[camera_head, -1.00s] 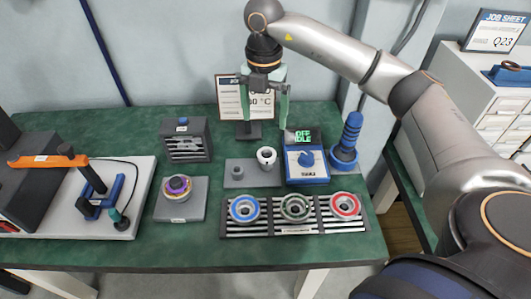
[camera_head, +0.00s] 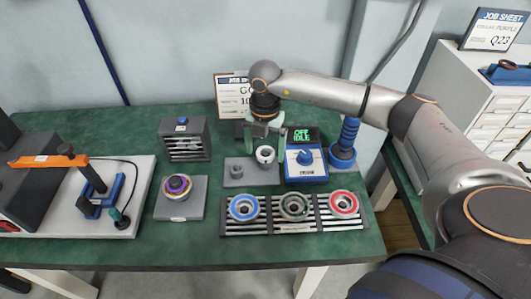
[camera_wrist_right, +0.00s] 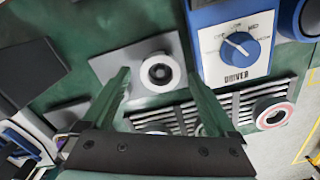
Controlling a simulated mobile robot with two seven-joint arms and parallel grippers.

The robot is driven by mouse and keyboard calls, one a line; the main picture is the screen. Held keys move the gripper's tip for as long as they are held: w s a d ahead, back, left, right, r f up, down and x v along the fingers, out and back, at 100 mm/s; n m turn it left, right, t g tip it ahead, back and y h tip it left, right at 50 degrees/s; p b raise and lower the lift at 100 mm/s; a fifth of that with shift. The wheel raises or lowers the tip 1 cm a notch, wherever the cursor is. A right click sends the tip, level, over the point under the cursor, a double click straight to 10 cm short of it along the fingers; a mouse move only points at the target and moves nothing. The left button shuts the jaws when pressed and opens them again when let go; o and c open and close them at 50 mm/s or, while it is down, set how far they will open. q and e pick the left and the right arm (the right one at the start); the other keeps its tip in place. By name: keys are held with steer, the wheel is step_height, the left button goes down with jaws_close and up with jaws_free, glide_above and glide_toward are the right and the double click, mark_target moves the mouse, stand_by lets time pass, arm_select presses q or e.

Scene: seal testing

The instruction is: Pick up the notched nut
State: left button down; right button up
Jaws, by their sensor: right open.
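A white, round, collar-like part with a dark centre (camera_head: 265,155), which looks like the notched nut, stands on a grey plate (camera_head: 243,178) in the middle of the bench. Its notches are too small to make out in the head view. It also shows in the right wrist view (camera_wrist_right: 160,73), between and beyond the fingertips. My right gripper (camera_head: 264,148) is open, pointing down, with its green fingers close above the white part. The wrist view shows the fingers (camera_wrist_right: 158,84) apart with nothing held. My left gripper is not in view.
A blue driver unit (camera_head: 306,172) stands close to the right of the plate, with a blue-handled tool (camera_head: 346,145) beyond. A slatted rack (camera_head: 270,229) with blue, green and red rings lies in front.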

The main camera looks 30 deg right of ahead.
jaws_close()
stand_by(0.8)
